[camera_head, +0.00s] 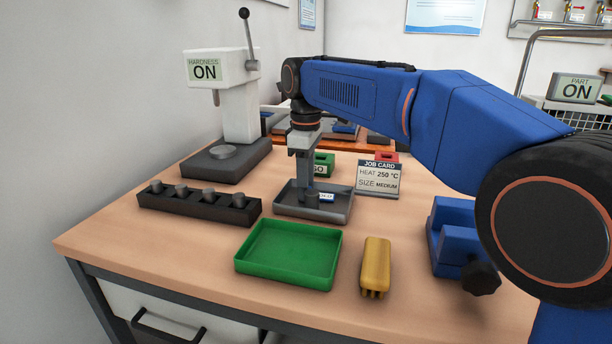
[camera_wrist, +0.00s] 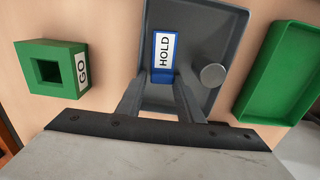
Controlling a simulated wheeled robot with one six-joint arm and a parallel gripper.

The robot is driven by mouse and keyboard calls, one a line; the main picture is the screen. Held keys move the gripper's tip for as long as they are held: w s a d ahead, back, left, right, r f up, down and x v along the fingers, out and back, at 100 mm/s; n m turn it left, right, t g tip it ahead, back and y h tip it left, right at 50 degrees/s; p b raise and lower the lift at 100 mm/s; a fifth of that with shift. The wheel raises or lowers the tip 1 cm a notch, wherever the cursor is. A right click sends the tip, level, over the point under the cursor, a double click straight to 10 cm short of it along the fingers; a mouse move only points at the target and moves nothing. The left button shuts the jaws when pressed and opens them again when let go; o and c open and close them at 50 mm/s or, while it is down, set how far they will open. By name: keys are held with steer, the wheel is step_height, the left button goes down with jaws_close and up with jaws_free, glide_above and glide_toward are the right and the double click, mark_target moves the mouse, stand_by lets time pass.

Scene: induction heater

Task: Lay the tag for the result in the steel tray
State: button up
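The blue tag with a white HOLD label (camera_wrist: 164,51) is in the grey steel tray (camera_wrist: 215,18), close to the tray floor. It also shows small in the head view (camera_head: 327,197). My gripper (camera_wrist: 163,82) reaches down into the tray, with one finger against each side of the tag's blue body, and appears shut on it. A short grey metal cylinder (camera_wrist: 213,75) stands in the tray beside the tag. In the head view the tray (camera_head: 340,214) sits mid-table under my gripper (camera_head: 308,180). Whether the tag touches the tray floor is hard to tell.
A green GO holder (camera_wrist: 37,70) stands beside the tray; a red holder (camera_head: 388,157) is behind the job card (camera_head: 378,180). A black rack (camera_head: 200,206) with several cylinders, a green tray (camera_head: 290,256), a yellow block (camera_head: 375,265) and the hardness tester (camera_head: 238,105) surround it.

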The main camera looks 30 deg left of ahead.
step_height(320, 180, up, 12)
steer(key=shift+r, duration=0.25)
stand_by(0.4)
stand_by(0.5)
